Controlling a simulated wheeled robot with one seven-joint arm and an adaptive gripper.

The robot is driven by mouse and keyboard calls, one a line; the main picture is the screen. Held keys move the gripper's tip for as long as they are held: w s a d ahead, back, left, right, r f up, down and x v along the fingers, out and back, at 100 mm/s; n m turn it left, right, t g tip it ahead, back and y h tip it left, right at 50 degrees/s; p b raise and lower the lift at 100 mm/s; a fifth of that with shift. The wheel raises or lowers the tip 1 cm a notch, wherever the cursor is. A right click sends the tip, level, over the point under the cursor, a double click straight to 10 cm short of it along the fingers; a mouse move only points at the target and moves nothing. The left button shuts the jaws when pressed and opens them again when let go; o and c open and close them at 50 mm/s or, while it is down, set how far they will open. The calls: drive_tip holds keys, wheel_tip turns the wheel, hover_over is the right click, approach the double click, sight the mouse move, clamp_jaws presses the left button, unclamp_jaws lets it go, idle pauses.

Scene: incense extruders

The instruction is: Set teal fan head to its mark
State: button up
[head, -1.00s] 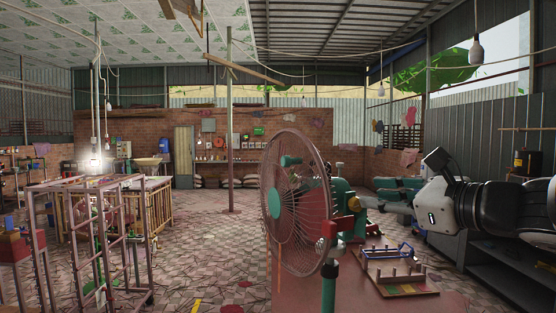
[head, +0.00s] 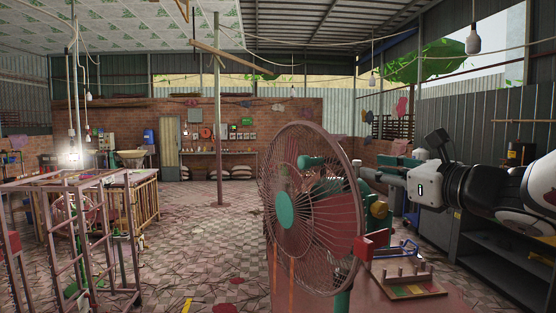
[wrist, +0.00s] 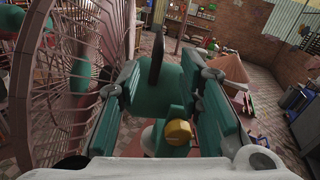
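The teal-and-red fan has a pinkish wire grille and a teal hub (head: 285,210). It stands on the red-brown table and faces left and partly toward the head camera. In the wrist view, its teal motor housing (wrist: 165,85) with a yellow knob (wrist: 178,132) lies between the fingers of my gripper (wrist: 168,100). The fingers are wide apart, one on each side; I cannot tell whether the pads touch the housing. A red block (head: 373,243) shows at the grille's right edge. I cannot make out the mark.
A tray (head: 428,291) with upright pegs and a blue-handled item (head: 400,249) lie on the table right of the fan. A grey shelf unit (head: 490,265) stands at right. Metal racks (head: 105,225) stand at left. The tiled floor between is mostly open.

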drive_tip(key=p+x, duration=0.1)
drive_tip(key=x, duration=1.3)
drive_tip(key=shift+w+a, duration=0.15)
drive_tip(key=shift+w, duration=0.15)
clamp_jaws()
